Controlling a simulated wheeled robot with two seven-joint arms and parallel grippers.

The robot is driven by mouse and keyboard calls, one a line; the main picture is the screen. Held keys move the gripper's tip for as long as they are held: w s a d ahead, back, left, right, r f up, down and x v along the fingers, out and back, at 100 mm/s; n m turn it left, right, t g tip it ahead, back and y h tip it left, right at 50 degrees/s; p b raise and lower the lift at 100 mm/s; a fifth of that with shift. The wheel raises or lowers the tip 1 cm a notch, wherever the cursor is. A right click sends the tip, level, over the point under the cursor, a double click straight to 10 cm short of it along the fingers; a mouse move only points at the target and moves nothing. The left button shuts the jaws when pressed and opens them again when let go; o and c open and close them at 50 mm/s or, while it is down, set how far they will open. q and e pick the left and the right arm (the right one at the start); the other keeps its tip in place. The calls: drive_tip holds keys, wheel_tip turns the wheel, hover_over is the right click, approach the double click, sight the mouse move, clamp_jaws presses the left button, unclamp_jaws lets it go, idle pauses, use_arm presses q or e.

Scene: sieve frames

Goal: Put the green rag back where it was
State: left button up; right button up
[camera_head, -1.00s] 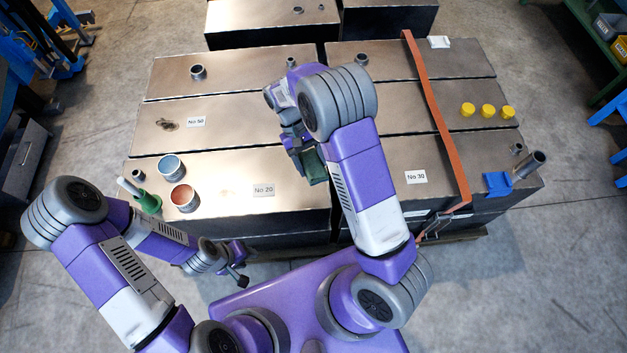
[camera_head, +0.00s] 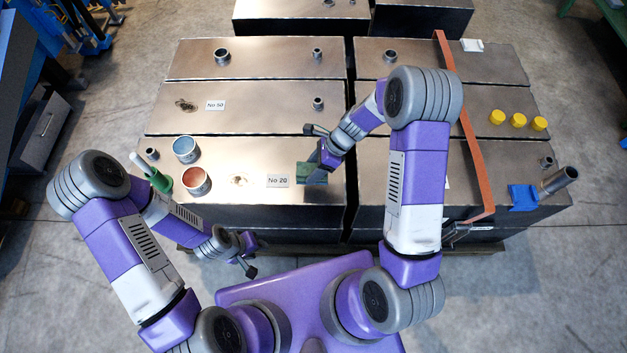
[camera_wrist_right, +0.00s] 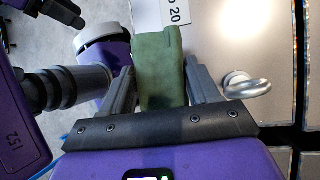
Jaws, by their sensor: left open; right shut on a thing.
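The green rag (camera_head: 312,173) is in my right gripper (camera_head: 318,160), over the front tank top just right of the "No 20" label (camera_head: 278,181). In the right wrist view the rag (camera_wrist_right: 160,70) sits between the two fingers and covers part of the label. I cannot tell whether its lower end touches the metal. My left gripper (camera_head: 250,256) is open and empty, low in front of the tank's front face.
A blue-topped can (camera_head: 185,150), a red-topped can (camera_head: 196,182) and a green item with a white handle (camera_head: 158,180) stand at the front left. An orange strap (camera_head: 465,130) crosses the right tanks. A blue cloth (camera_head: 522,197) and yellow caps (camera_head: 518,121) lie beyond it.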

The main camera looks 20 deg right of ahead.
wheel_tip(320, 180, down, 7)
drive_tip(key=shift+r+b, duration=0.15)
drive_tip(key=shift+b, duration=0.85)
drive_tip(key=shift+r, duration=0.15)
drive_tip(key=o, duration=0.6)
drive_tip(key=shift+f, duration=0.2)
drive_tip(key=shift+c, duration=0.2)
drive_tip(key=o, duration=0.5)
drive_tip(key=shift+c, duration=0.2)
drive_tip(key=shift+r, duration=0.1)
